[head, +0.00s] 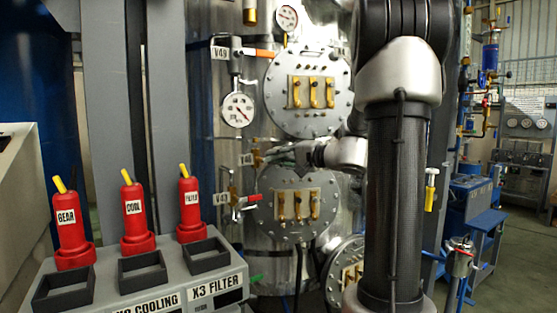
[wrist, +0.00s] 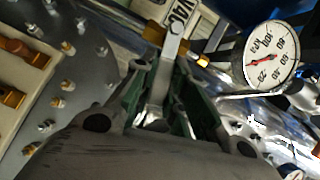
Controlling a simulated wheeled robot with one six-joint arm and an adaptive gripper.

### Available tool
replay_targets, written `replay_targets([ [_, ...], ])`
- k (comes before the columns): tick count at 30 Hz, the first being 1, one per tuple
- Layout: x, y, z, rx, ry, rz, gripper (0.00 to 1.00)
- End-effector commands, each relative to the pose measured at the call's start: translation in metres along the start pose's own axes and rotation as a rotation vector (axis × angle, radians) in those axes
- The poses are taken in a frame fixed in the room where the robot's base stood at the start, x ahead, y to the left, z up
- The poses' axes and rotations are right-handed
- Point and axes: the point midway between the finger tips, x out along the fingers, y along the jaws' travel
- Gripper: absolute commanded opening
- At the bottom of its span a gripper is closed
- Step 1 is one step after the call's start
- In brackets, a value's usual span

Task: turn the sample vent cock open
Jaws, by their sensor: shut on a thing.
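My gripper (wrist: 162,80) has its green fingers closed on either side of a pale metal handle (wrist: 158,106) below a tag (wrist: 180,14) that seems to read V4C. I take this to be the sample vent cock; its name is not written in view. In the head view my gripper (head: 272,155) reaches left from behind my arm to the fitting between the two round flanges. A small tag (head: 245,159) stands just left of it. The handle is mostly hidden by my gripper there, so its exact angle cannot be told.
Near it are an orange-handled valve (head: 262,53) tagged V4-something, a red-handled valve (head: 247,203) and a dial gauge (head: 238,109). The flanges (head: 308,118) carry brass fittings. A grey rack (head: 150,270) with red bottles stands at the front left. Open floor (head: 515,265) shows at right.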

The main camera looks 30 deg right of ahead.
Motion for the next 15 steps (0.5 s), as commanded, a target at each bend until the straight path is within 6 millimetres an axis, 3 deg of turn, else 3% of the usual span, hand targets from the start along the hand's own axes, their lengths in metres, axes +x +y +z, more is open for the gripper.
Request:
replay_targets([
  [15, 0.002, -0.025, 0.006, -0.451, -0.001, 0.186, 0.0],
])
